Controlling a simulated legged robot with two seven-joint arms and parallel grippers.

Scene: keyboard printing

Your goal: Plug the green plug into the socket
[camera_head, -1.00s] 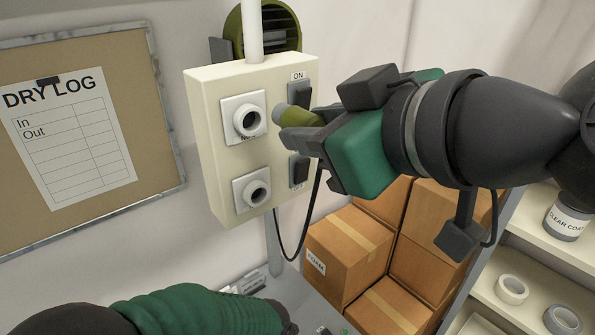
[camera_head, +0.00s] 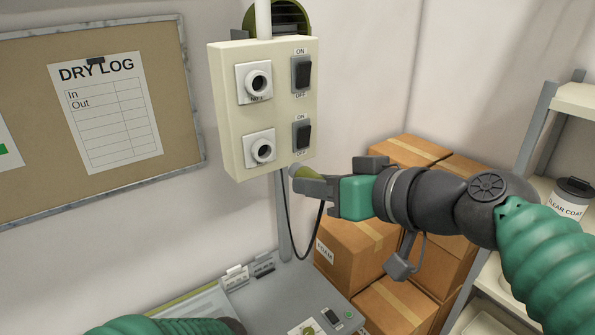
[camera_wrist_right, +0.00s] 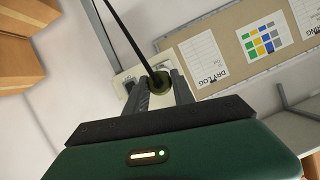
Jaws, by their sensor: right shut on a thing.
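The green plug (camera_head: 298,173) is olive green with a black cable hanging from it. My right gripper (camera_head: 312,182) is shut on it, and the plug tip points left. The plug also shows between the fingers in the right wrist view (camera_wrist_right: 159,82). The cream socket box (camera_head: 232,112) is on the wall, up and left of the plug. It has an upper round socket (camera_head: 257,83) and a lower round socket (camera_head: 262,150), each beside a black switch. The plug is apart from both sockets, lower and to the right. My left arm shows at the bottom edge; its gripper is out of view.
Cardboard boxes (camera_head: 352,243) are stacked behind and below my right arm. A shelf with a can (camera_head: 570,200) stands at the right. A grey machine top (camera_head: 285,292) lies below, and a cork board (camera_head: 30,95) hangs at left.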

